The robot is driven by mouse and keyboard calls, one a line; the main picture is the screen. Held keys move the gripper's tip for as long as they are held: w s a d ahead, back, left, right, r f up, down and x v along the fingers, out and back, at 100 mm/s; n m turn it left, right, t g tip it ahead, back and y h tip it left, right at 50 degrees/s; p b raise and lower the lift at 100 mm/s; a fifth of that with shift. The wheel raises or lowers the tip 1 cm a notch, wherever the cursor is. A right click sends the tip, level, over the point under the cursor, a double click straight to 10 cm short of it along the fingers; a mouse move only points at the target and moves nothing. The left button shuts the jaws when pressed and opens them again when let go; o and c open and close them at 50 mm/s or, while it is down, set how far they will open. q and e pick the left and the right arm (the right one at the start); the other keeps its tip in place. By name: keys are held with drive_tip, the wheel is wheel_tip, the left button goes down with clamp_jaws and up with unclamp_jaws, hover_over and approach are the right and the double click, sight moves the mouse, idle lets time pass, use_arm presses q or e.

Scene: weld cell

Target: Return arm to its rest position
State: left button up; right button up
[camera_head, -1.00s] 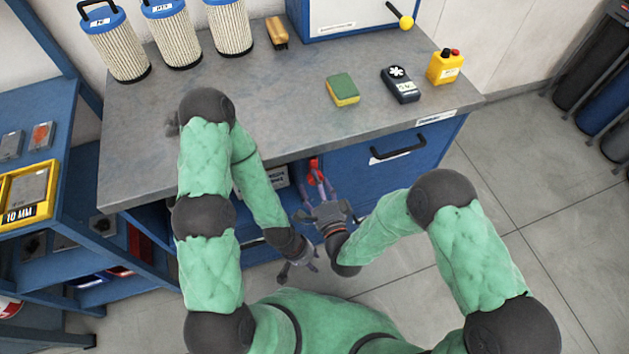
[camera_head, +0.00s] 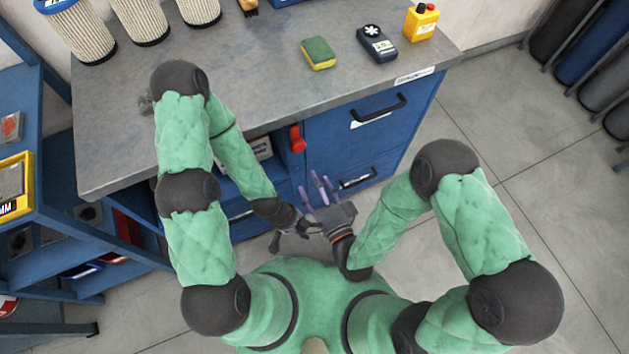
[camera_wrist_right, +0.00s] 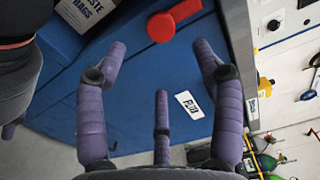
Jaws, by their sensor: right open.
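My right gripper (camera_head: 322,190) is in the middle of the head view, in front of the blue cabinet (camera_head: 352,138) and below the bench top. Its purple fingers (camera_wrist_right: 162,100) are spread apart with nothing between them in the right wrist view. My right arm (camera_head: 470,220) is bent, its elbow out to the right. My left arm (camera_head: 185,150) comes in from the left, its elbow over the bench's left part. My left gripper (camera_head: 287,234) hangs close beside the right one; its fingers are too small and partly hidden to read.
A grey bench top (camera_head: 240,80) carries a green-yellow sponge (camera_head: 318,52), a dark meter (camera_head: 377,43), a yellow button box (camera_head: 421,21) and filter cartridges (camera_head: 140,18). A red handle (camera_head: 297,139) is on the cabinet front; it also shows in the wrist view (camera_wrist_right: 172,20). Open floor (camera_head: 520,150) lies right.

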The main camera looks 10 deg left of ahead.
idle(0.3)
drive_tip(key=w+d+f+n+g+h+p, duration=0.1)
drive_tip(key=w+d+f+n+g+h, duration=0.1)
drive_tip(key=d+f+g, duration=0.3)
drive_tip(key=w+d+f+n+g+h+p, duration=0.1)
drive_tip(key=w+d+f+n+h, duration=0.15)
drive_tip(key=f, duration=0.35)
drive_tip(key=s+d+f+n+g, duration=0.2)
drive_tip(key=s+d+f+g, duration=0.1)
drive_tip(key=s+d+g, duration=0.1)
drive_tip(key=s+d+f+n+g+h+p, duration=0.1)
drive_tip(key=s+d+f+n+g, duration=0.1)
drive_tip(key=s, duration=0.4)
drive_tip(key=d+f+g, duration=0.1)
drive_tip(key=d+g, duration=0.1)
drive_tip(key=shift+s+d+f+g, duration=0.15)
drive_tip(key=shift+s+f+g, duration=0.15)
drive_tip(key=shift+s+f, duration=0.1)
drive_tip(key=shift+h, duration=0.25)
